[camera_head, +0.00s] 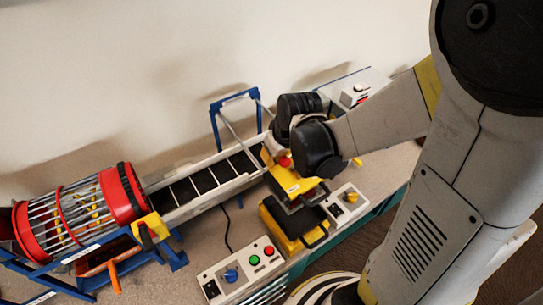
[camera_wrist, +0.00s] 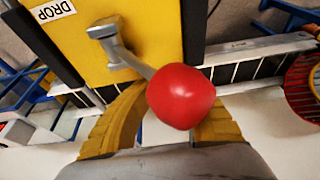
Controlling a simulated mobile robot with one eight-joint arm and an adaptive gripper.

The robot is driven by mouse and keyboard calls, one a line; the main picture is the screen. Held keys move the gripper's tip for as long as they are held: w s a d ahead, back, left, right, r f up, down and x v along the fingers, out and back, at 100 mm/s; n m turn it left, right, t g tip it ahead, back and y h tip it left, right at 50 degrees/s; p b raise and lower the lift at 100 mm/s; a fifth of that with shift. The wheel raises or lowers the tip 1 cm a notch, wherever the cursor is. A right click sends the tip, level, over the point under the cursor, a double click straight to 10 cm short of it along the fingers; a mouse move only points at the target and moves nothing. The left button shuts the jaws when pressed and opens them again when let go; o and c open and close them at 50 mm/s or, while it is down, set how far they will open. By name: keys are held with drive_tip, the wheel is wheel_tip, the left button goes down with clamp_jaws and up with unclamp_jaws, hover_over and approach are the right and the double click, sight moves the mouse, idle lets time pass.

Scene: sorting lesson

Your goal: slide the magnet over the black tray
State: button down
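A yellow housing, which looks like the magnet (camera_head: 285,181), sits at the right end of the belt in the head view. In the wrist view its yellow face (camera_wrist: 120,35) carries a DROP label and a grey lever ending in a red ball knob (camera_wrist: 182,97). A black-topped yellow unit, seemingly the black tray (camera_head: 283,226), stands just in front of it. The magnet is behind this tray, nearer the belt. My gripper (camera_wrist: 176,108) has its yellow fingers on both sides of the knob. The ball hides the fingertips, so contact is unclear.
A slatted conveyor (camera_head: 205,183) runs left to a red barred drum (camera_head: 75,213). A blue frame (camera_head: 213,122) rises behind the belt. Button boxes (camera_head: 240,272) and (camera_head: 347,203) flank the tray. An orange bin (camera_head: 100,262) lies under the drum.

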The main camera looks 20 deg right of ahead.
drive_tip(key=shift+s, duration=0.25)
